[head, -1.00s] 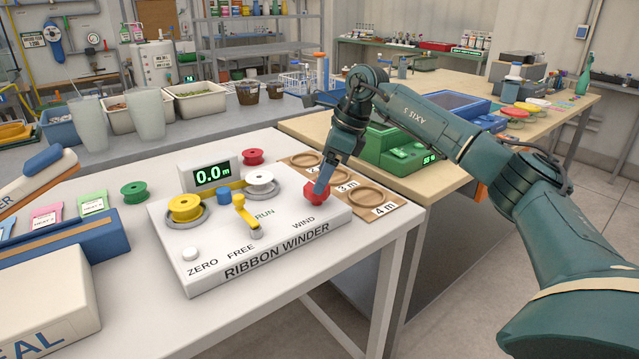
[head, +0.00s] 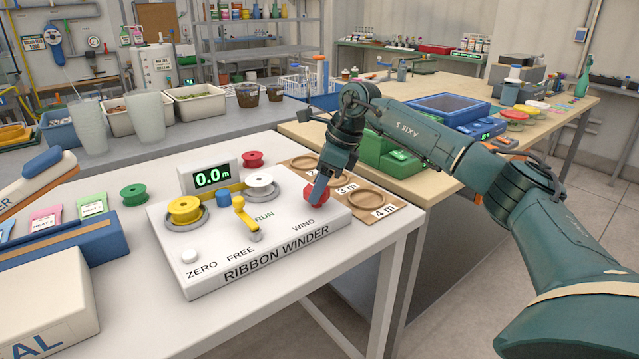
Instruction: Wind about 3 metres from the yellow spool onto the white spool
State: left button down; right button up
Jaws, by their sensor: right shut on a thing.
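The ribbon winder (head: 205,273) is a white box on the table. The yellow spool (head: 184,211) sits on its left and the white spool (head: 261,184) at its back. A yellow ribbon strip shows between them, partly behind a blue post (head: 223,199). The display (head: 211,177) reads 0.0 m. A yellow lever (head: 245,219) stands near the FREE and RUN labels; its exact setting is hard to tell. My right gripper (head: 317,193) is shut on the red knob (head: 321,198) by WIND, partly hiding it. My left gripper is out of view.
A white ZERO button (head: 189,256) is at the front left. Green (head: 133,194) and red (head: 252,159) spools stand beside the winder. A wooden board (head: 387,200) with length-marked rings lies to its right.

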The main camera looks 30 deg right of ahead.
jog(key=shift+c, duration=0.8)
jog(key=shift+m, duration=0.3)
